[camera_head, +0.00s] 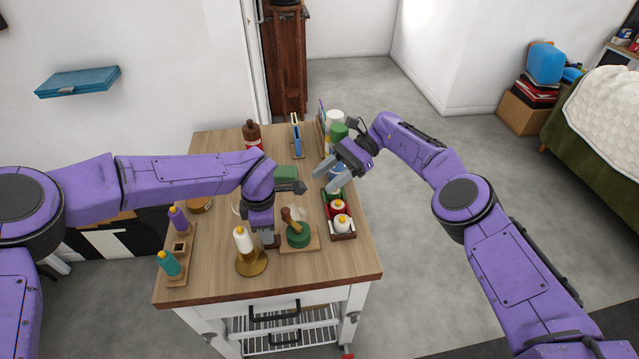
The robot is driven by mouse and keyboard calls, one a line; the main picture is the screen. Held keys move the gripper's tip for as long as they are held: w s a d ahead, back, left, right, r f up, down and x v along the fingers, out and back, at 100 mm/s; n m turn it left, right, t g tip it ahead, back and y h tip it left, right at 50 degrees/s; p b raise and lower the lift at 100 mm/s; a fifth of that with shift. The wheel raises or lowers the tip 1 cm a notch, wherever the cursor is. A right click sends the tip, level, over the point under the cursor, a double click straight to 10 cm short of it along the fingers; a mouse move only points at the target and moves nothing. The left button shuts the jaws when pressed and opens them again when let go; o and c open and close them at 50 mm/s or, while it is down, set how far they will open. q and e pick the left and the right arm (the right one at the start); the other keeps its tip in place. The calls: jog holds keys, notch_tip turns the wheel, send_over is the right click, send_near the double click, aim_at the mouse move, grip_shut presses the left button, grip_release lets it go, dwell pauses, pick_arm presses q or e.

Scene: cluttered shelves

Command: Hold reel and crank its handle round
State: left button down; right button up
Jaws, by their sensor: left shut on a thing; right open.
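The reel (299,238) is a green round body on a flat wooden base, near the front of the wooden table. A brown wooden handle (288,216) sticks up from it, leaning left. My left gripper (270,241) points down at the left side of the reel and is shut at its base; the exact contact is partly hidden. My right gripper (330,181) is open and empty, up and to the right of the reel, above the table's right side.
A white spool on a brass stand (250,263) stands close left of the reel. A tray of spools (350,234) lies to its right. Purple (178,218) and teal (169,264) spools stand on a rack at the left. A brown bottle (252,135) stands at the back.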

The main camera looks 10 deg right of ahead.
jog(key=r+m+t, duration=0.1)
jog(key=m+t+y, duration=0.1)
jog(key=m+t, duration=0.4)
jog(key=t, duration=0.1)
send_near(286, 210)
jog(key=x, duration=0.8)
jog(key=shift+a+f, duration=0.15)
jog(key=shift+a, duration=0.1)
grip_shut()
